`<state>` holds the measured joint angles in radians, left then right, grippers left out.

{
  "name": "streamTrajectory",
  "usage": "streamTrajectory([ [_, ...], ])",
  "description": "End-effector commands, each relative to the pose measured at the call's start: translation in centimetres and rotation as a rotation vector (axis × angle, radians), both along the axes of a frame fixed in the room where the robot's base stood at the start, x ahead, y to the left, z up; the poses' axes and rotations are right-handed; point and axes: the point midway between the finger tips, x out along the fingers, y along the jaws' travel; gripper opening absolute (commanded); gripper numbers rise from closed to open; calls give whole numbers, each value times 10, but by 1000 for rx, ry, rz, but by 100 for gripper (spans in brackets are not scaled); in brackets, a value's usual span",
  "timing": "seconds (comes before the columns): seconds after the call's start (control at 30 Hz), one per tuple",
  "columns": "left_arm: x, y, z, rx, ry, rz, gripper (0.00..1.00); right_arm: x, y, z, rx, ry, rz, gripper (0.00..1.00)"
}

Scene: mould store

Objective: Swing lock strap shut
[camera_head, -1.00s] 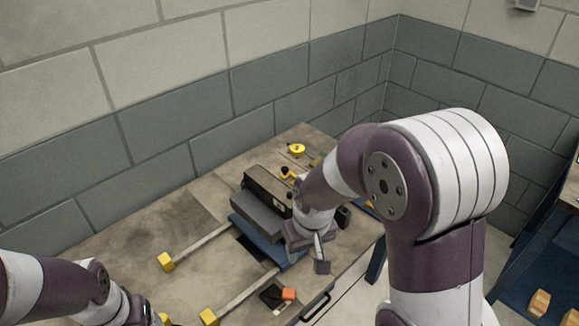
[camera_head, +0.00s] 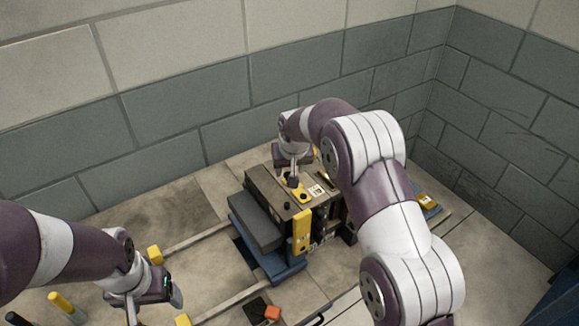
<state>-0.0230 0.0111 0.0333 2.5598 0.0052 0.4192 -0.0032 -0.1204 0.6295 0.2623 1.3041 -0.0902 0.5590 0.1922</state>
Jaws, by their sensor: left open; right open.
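The mould (camera_head: 262,187) is a dark brown block on a blue base (camera_head: 287,273), with a grey plate (camera_head: 255,219) along its left side. A yellow upright strap (camera_head: 301,229) shows on its near face; I take it to be the lock strap, but cannot tell whether it is shut. Another yellow piece (camera_head: 305,185) with dark knobs lies on top. My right gripper (camera_head: 293,182) is open, pointing down at the top of the mould by this yellow piece; contact is unclear. My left gripper (camera_head: 172,300) is open and empty, low at the left, away from the mould.
Two pale rails with yellow end blocks (camera_head: 155,255) run left from the base. An orange block (camera_head: 272,313) and a dark item lie at the front. A blue tray (camera_head: 429,210) with a yellow item is at the right. A block wall stands behind.

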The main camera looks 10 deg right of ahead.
Motion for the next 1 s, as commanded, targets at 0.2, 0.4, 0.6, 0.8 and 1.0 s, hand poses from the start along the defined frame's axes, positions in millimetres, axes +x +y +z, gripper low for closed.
streamTrajectory([
  [0.2, 0, 0, 5, 0, 0, 0, 76, 9, 0, -21, 0, -1, 1, 51],
  [0.4, 0, 0, 5, 0, 0, 0, 76, 10, 0, -24, 1, -2, 1, 51],
  [0.6, 0, 0, 5, 0, 0, 0, 76, 10, 0, -23, 1, -1, 1, 15],
  [0.8, 0, 0, 5, 0, 0, 0, 76, 10, 0, -23, 1, -1, 1, 0],
  [1.0, 0, 0, 6, 0, 0, 0, 76, 8, 4, -23, 1, 0, 23, 0],
])
